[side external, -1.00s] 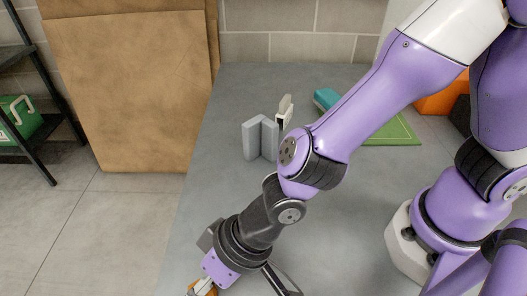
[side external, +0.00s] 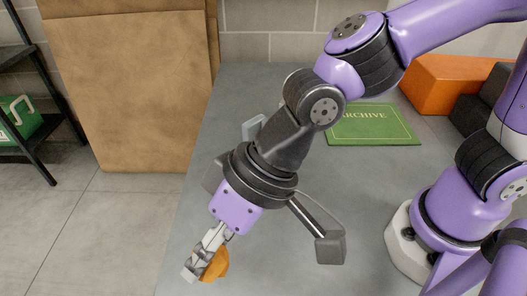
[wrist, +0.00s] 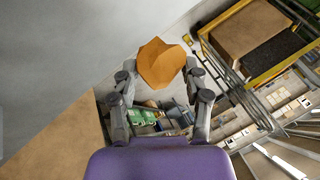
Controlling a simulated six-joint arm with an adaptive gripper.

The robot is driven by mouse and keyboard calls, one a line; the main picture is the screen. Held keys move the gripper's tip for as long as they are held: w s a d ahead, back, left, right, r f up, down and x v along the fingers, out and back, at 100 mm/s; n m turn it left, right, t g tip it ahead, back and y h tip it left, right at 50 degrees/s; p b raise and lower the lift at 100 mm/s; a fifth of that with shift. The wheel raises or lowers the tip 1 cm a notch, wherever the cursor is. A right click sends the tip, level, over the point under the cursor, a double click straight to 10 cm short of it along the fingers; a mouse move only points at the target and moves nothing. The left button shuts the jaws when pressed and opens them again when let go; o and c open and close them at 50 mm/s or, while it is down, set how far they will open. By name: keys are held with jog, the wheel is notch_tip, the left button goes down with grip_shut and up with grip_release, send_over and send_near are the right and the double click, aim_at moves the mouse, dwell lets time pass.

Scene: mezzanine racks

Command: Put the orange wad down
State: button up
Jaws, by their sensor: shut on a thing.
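The orange wad (side external: 217,264) is a crumpled lump held at the fingertips of my gripper (side external: 203,262), near the front left part of the grey table (side external: 310,215) in the side external view. In the wrist view the orange wad (wrist: 160,62) sits between the tips of my gripper (wrist: 160,84), whose two fingers stand on either side of it. My gripper is shut on the wad. The fingers point down and to the left. I cannot tell how high the wad is above the table.
A green mat marked ARCHIVE (side external: 372,124) lies at the back of the table. An orange block (side external: 440,84) and a dark block (side external: 482,118) are at the back right. A grey angled piece (side external: 252,128) is partly hidden behind my arm. The table's left edge is close to my gripper.

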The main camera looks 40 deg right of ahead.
jog(key=s+d+n+g, duration=0.2)
jog(key=s+d+n, duration=0.2)
jog(key=s+d, duration=0.25)
jog(key=shift+y, duration=0.3)
jog(key=w+d+f, duration=0.1)
jog(key=w+f, duration=0.1)
jog(key=w, duration=0.1)
jog(key=w+d+f, duration=0.2)
jog(key=w, duration=0.2)
jog(key=w+d+f, duration=0.1)
jog(key=w+d, duration=0.1)
jog(key=w, duration=0.1)
jog(key=shift+w+f, duration=0.3)
jog(key=shift+f, duration=0.1)
jog(key=shift+w+d+f, duration=0.1)
jog(key=shift+f, duration=1.95)
jog(key=o, duration=1)
jog(key=shift+f, duration=0.15)
